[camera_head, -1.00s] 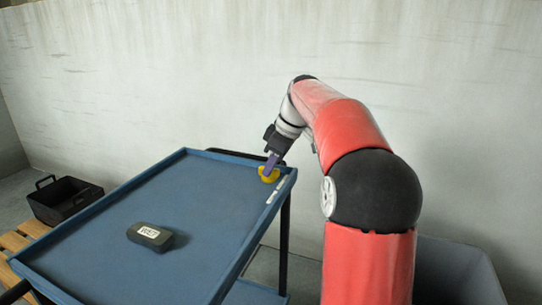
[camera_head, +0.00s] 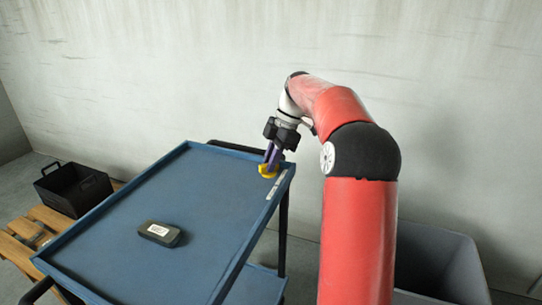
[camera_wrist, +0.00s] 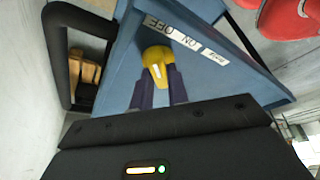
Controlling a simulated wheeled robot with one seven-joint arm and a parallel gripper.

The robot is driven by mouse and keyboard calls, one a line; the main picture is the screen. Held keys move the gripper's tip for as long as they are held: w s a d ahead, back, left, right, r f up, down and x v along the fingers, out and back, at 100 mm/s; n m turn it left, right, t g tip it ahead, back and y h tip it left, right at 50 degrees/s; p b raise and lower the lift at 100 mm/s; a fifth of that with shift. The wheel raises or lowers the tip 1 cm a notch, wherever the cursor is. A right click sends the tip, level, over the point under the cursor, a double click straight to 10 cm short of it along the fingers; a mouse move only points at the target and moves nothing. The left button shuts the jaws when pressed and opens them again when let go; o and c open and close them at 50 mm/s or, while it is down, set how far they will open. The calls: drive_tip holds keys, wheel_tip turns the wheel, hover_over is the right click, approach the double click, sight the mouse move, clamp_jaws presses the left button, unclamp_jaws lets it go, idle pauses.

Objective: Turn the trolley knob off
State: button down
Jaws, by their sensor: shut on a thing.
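The yellow trolley knob (camera_head: 268,171) sits at the far right corner of the blue trolley top (camera_head: 190,215). It also shows in the wrist view (camera_wrist: 157,58), with a raised ridge. My gripper (camera_head: 271,160) comes down from above, its purple fingers on either side of the knob's ridge. In the wrist view my gripper (camera_wrist: 160,88) is shut on the knob. A white label strip (camera_wrist: 180,36) reading ON and OFF lies beside the knob. I cannot tell which word the knob points to.
A dark labelled case (camera_head: 160,234) lies on the trolley top. A black crate (camera_head: 74,190) stands on a wooden pallet (camera_head: 40,225) at the left. A grey bin (camera_head: 440,265) is at the right. A pale wall (camera_head: 150,70) stands behind the trolley.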

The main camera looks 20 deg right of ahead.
sight(280, 171)
idle(0.4)
drive_tip(key=c, duration=1.4)
unclamp_jaws()
drive_tip(key=shift+o, duration=0.2)
drive_tip(key=v, duration=0.7)
drive_tip(key=shift+r, duration=0.4)
drive_tip(key=shift+d, duration=0.1)
